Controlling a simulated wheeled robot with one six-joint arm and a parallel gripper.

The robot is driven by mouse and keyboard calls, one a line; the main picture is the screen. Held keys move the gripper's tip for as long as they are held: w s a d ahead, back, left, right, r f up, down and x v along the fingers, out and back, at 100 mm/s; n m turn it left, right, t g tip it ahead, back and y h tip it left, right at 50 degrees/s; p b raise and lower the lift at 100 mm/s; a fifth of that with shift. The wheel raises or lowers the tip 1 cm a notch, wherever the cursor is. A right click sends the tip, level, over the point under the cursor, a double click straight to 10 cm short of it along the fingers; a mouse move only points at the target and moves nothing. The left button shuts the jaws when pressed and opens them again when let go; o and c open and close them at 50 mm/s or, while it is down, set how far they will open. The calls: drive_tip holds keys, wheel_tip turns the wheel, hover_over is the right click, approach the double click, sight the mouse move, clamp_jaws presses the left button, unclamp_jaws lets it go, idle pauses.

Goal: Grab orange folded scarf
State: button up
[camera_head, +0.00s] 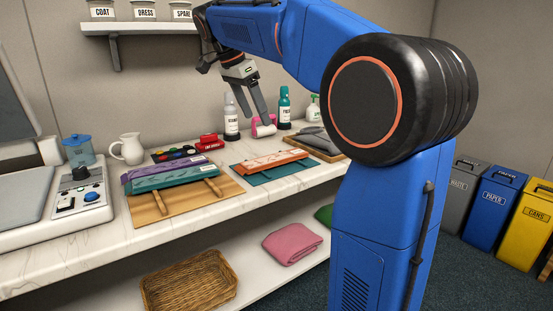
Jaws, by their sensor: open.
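The orange folded scarf (270,160) lies flat on the white marble counter, on top of a teal folded cloth (290,170) that shows along its front edge. A pale pattern runs across the orange. My gripper (254,116) hangs above and behind the scarf, with its fingers pointing down and apart. It is open and holds nothing. A clear gap shows between the fingertips and the scarf.
Left of the scarf, a wooden board (150,206) holds purple and teal folded cloths. A dark item on a tray (322,150) lies at right.

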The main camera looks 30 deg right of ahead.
approach(275, 158)
wheel_tip(275, 158, down, 2)
drive_tip(key=shift+s+d+f, duration=0.1)
drive_tip(key=shift+d+f, duration=0.05)
drive_tip(key=shift+f, duration=0.05)
drive_tip(key=shift+w+d+x, duration=0.15)
drive_tip(key=shift+x, duration=1.2)
drive_tip(key=shift+w+d+x, duration=0.15)
drive_tip(key=shift+x, duration=1.2)
drive_tip(key=shift+r, duration=0.1)
drive_tip(key=shift+c, duration=0.6)
drive_tip(key=c, duration=1.1)
